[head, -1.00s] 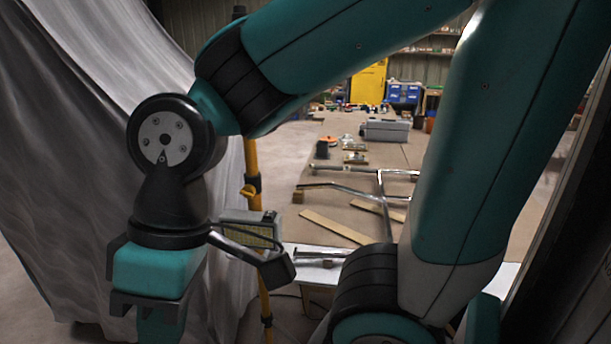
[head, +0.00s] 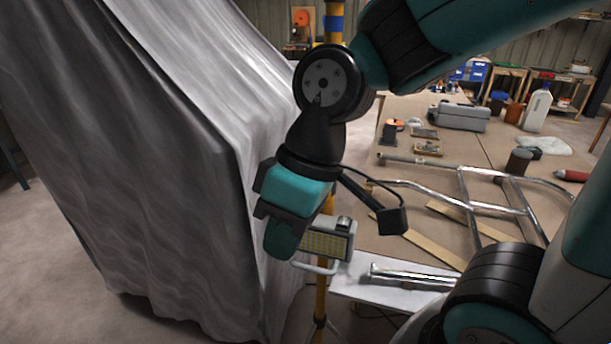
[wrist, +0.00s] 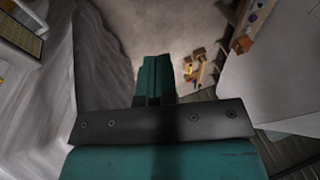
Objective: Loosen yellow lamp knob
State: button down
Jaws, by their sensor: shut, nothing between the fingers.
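A work lamp (head: 328,244) with a yellowish grid face hangs at a yellow stand pole (head: 320,300) in the head view. The lamp's knob cannot be made out; my arm covers much of the pole above the lamp. My gripper (head: 280,243) points downward in front of the lamp's left edge, between it and the grey drape; whether it touches the lamp cannot be told. In the wrist view, the teal fingers (wrist: 154,75) are together and empty. The lamp's grid face (wrist: 20,36) shows at the upper left there.
A large grey drape (head: 150,170) fills the left, close to my gripper. A long table (head: 420,232) at right holds a chrome tube frame (head: 480,205), wooden strips and a grey case (head: 458,116). A white board (head: 385,286) lies near the pole's lower part.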

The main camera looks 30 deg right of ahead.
jog(key=w+d+r+t+p, duration=0.1)
jog(key=w+d+p, duration=0.15)
jog(key=w, duration=0.25)
jog(key=w+d+r+p, duration=0.2)
jog(key=w+d, duration=0.2)
jog(key=w, duration=0.2)
jog(key=w+d+f+t+h+p, duration=0.1)
jog(key=w+d+f+p, duration=0.2)
jog(key=w+d+p, duration=0.8)
jog(key=d+f+b, duration=0.4)
jog(key=d, duration=0.6)
jog(key=shift+t+h, duration=0.3)
jog(key=shift+h, duration=0.2)
jog(key=b+x, duration=0.2)
jog(key=x, duration=0.2)
jog(key=b+x, duration=0.3)
jog(key=x, duration=0.1)
jog(key=b+x, duration=0.2)
jog(key=x, duration=0.2)
jog(key=shift+s+a+f, duration=0.1)
jog(key=shift+s+a, duration=0.1)
jog(key=shift+a, duration=0.15)
jog(key=shift+w+a+f+b, duration=0.1)
jog(key=shift+w+f+b, duration=0.1)
jog(key=shift+f+b, duration=0.2)
